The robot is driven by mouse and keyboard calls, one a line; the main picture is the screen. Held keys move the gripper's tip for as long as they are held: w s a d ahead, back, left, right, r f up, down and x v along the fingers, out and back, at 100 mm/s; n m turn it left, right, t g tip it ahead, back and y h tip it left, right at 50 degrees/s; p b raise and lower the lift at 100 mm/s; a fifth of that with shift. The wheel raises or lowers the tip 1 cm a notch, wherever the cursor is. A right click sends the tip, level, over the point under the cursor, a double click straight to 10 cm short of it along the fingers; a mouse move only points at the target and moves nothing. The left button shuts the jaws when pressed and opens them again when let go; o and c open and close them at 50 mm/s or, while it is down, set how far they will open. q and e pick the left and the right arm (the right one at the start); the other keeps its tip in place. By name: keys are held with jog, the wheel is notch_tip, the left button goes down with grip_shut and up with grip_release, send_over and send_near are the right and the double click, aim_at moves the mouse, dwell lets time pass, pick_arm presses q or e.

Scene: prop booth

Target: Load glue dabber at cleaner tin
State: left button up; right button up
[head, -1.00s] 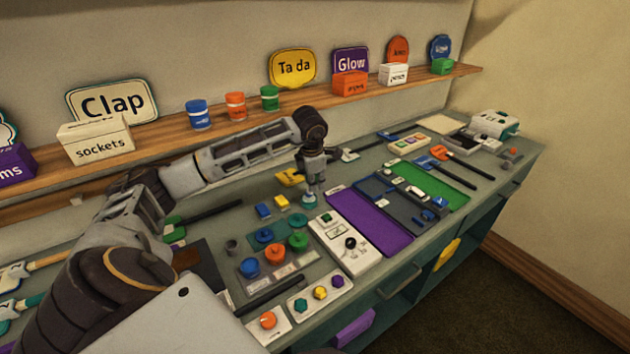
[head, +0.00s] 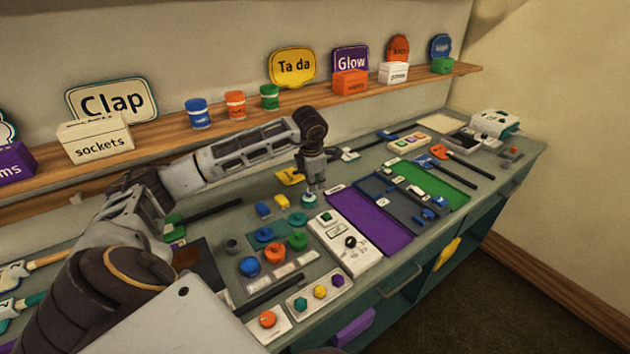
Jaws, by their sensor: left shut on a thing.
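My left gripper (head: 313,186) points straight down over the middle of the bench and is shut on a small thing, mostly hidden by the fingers. A small round teal item (head: 309,201) shows right below the fingertips, at the bench surface. I cannot tell whether it is part of the held thing, the glue dabber or the cleaner tin. No label for either shows clearly. My right gripper is not in view.
A white panel with a black knob (head: 350,242) and a purple mat (head: 370,222) lie to the right of the gripper. Blue, orange and green knobs (head: 274,252) stand nearer. Yellow and blue blocks (head: 281,200) lie just left. A wooden shelf (head: 150,136) runs behind.

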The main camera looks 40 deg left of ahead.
pick_arm(q)
jog(key=shift+f+b, duration=0.3)
jog(key=shift+f, duration=0.2)
dwell(1.2)
jog(key=shift+r, duration=0.15)
jog(key=shift+r+p, duration=2.15)
jog(key=shift+r, duration=1.25)
jog(key=shift+f, duration=0.1)
